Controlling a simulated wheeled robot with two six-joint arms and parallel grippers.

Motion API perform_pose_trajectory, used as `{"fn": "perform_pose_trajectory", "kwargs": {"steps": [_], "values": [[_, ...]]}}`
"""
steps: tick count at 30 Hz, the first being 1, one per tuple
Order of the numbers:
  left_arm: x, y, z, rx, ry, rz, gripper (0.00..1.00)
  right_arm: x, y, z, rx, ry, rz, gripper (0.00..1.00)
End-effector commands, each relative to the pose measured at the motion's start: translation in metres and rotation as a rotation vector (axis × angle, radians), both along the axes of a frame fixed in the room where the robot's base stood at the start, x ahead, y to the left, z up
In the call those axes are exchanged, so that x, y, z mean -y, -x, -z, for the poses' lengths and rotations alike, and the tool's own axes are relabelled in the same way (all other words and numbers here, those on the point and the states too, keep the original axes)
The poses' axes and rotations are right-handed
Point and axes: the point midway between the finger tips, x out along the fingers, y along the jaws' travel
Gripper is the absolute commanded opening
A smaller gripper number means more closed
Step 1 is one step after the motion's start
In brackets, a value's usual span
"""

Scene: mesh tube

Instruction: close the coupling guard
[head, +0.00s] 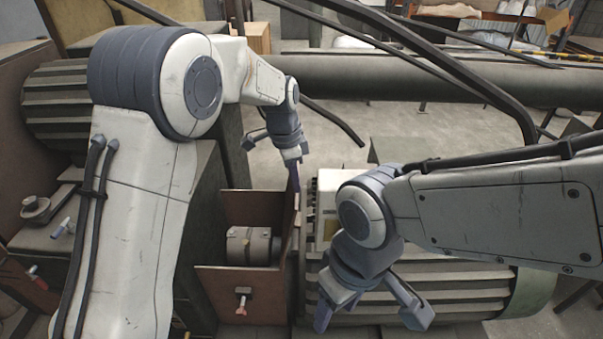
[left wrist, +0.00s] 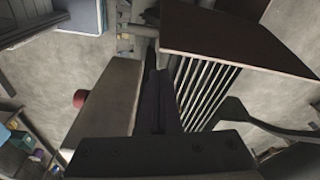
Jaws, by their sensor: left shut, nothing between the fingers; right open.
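The coupling guard (head: 243,315) is a reddish-brown sheet-metal box in the head view, open at the top. The grey coupling (head: 250,247) shows uncovered inside it. A small red-handled latch (head: 241,304) is on its front face. A narrow brown panel (head: 287,228) stands up along its right side. My left gripper (head: 295,185) is shut and empty, pointing down at that panel's upper edge; I cannot tell whether it touches. In the left wrist view its closed fingers (left wrist: 158,100) point between two panels. My right gripper (head: 372,312) is open and empty, in front of the ribbed motor.
The green ribbed motor (head: 440,280) lies right of the guard, with a pale box (head: 327,205) on it. Another ribbed machine (head: 55,100) stands at the left. A thick dark pipe (head: 420,78) crosses behind. Open concrete floor (head: 350,130) shows between.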

Motion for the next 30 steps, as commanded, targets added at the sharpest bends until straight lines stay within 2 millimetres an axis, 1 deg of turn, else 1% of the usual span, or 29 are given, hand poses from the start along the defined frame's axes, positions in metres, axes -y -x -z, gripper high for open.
{"fn": "perform_pose_trajectory", "kwargs": {"steps": [1,3,6,11,14,17,24,25,27,30], "values": [[0.010,-0.009,-0.003,-0.004,0.004,0.071,0.00,0.000,0.000,-0.007,-0.001,0.001,0.000,0.58],[0.022,-0.016,-0.001,-0.004,0.008,0.158,0.00,0.000,0.000,-0.005,-0.001,0.001,0.000,0.58],[0.034,-0.021,0.000,-0.004,0.014,0.243,0.00,0.000,0.000,-0.004,-0.002,0.001,0.000,0.58],[0.041,-0.022,0.007,-0.007,0.017,0.286,0.00,0.000,0.000,-0.008,-0.002,0.001,0.000,0.58],[0.042,-0.021,0.022,-0.011,0.016,0.285,0.00,0.000,0.000,-0.013,-0.002,0.001,0.000,0.58],[0.046,-0.021,0.041,-0.012,0.016,0.284,0.00,0.000,0.000,-0.020,-0.001,0.001,0.001,0.58],[0.053,-0.021,0.091,-0.010,0.015,0.283,0.00,0.000,0.000,-0.038,-0.001,0.001,0.002,0.58],[0.054,-0.020,0.097,-0.011,0.016,0.284,0.00,0.000,0.000,-0.040,-0.001,0.001,0.002,0.58],[0.040,-0.022,0.090,-0.005,0.016,0.277,0.00,0.000,0.000,-0.049,-0.001,0.001,0.001,0.58],[0.027,-0.022,0.089,-0.005,0.016,0.278,0.00,0.000,0.000,-0.056,-0.001,0.001,0.000,0.58]]}}
